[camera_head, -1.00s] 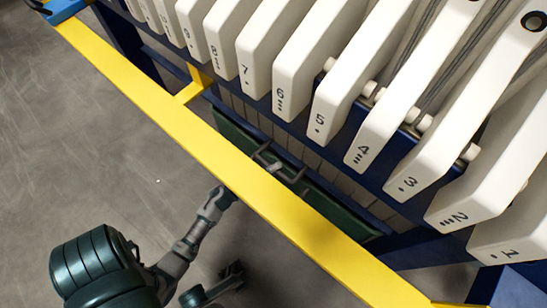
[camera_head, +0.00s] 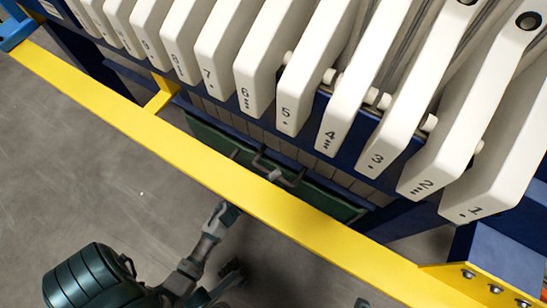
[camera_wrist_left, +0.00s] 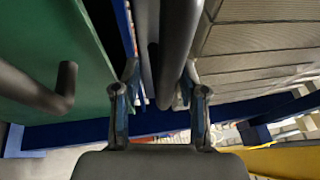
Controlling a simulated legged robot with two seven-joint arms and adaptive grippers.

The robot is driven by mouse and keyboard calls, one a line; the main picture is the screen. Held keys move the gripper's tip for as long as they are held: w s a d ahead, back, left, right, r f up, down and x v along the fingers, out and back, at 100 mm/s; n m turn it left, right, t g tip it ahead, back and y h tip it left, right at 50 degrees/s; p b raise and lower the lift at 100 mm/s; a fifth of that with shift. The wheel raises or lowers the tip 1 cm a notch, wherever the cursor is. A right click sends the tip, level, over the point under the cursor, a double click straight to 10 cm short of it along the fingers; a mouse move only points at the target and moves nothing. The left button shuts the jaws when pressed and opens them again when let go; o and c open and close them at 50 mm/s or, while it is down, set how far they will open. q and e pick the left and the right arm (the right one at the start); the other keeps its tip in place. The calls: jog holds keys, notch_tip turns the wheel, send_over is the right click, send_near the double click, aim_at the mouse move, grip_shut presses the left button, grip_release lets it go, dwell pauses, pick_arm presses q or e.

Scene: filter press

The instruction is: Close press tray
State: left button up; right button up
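The press tray (camera_head: 220,142) shows in the head view as a long dark green front below the row of white plates, partly hidden by the yellow rail. Dark bar handles (camera_head: 258,161) stand out from its middle. My left arm reaches under the rail, and my left gripper (camera_head: 275,175) is at the handles, small and partly hidden. In the left wrist view the two fingers of my left gripper (camera_wrist_left: 160,97) are apart, with a dark round bar (camera_wrist_left: 179,45) running between them. It is close to the right finger; contact is unclear. A green panel (camera_wrist_left: 55,40) fills the left side. My right gripper is not seen.
The yellow rail (camera_head: 130,115) crosses in front of the tray, above my left arm. Numbered white plates (camera_head: 260,80) hang over it. A blue frame block (camera_head: 490,255) stands at the right. Grey floor (camera_head: 60,150) lies open at the left.

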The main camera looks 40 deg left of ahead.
pick_arm(q)
jog(key=shift+r, duration=0.15)
jog(key=shift+s, duration=0.2)
jog(key=v, duration=1.1)
jog(key=shift+s, duration=0.25)
jog(key=shift+a+f, duration=0.15)
jog(key=shift+f, duration=0.1)
